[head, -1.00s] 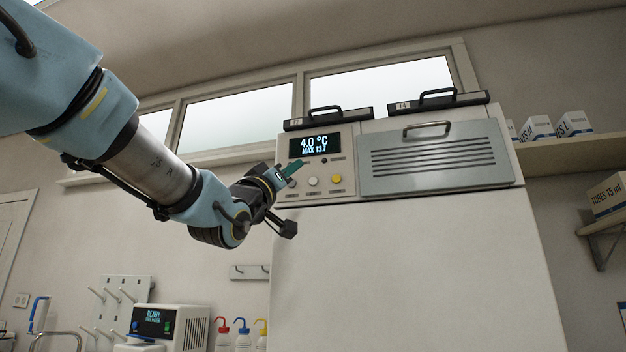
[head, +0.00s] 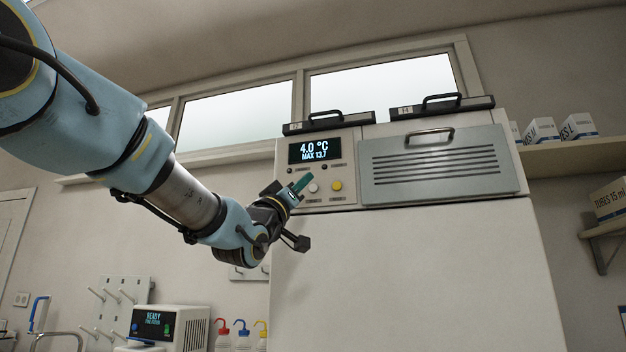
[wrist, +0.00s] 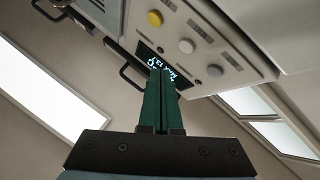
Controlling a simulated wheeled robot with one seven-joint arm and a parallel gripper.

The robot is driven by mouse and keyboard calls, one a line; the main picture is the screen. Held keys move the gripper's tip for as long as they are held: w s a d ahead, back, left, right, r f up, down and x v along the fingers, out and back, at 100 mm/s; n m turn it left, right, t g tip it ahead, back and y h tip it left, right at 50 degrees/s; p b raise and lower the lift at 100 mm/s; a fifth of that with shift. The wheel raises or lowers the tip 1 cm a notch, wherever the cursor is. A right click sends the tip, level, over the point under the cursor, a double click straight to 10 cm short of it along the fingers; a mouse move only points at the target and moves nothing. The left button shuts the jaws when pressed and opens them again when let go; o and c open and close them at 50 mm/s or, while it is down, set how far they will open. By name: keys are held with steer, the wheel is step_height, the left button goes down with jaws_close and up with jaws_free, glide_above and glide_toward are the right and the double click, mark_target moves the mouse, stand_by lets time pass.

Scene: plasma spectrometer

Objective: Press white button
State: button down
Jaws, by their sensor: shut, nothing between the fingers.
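The white button (head: 313,187) is on the control panel of the tall white cabinet, below the display and just left of the yellow button (head: 336,185). In the wrist view the white button (wrist: 187,45) sits between the yellow button (wrist: 155,18) and a grey button (wrist: 214,70). My gripper (head: 303,180) is shut, with its green fingers together and empty. Its tips appear close to the white button, slightly up and left of it in the head view. In the wrist view the fingertips (wrist: 161,74) overlap the display, below and left of the white button. I see no clear contact.
The display (head: 314,151) reads 4.0 °C. A grey louvred panel with a handle (head: 430,136) is right of the buttons. Handled trays (head: 442,106) stick out above. A shelf with boxes (head: 541,130) is at the right.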

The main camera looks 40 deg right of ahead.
mark_target(313, 188)
steer(key=shift+w+d, duration=0.45)
steer(key=shift+d, duration=0.2)
steer(key=shift+w+d, duration=0.4)
steer(key=shift+d, duration=0.25)
steer(key=shift+d, duration=0.1)
stand_by(1.1)
steer(key=shift+w+d+b, duration=0.2)
steer(key=shift+d+b, duration=0.05)
steer(key=shift+b, duration=0.05)
steer(key=shift+w+d, duration=0.2)
steer(key=shift+d, duration=0.1)
stand_by(0.6)
stand_by(0.4)
steer(key=shift+s+a+b, duration=0.4)
steer(key=shift+a+b, duration=0.25)
steer(key=shift+b, duration=0.2)
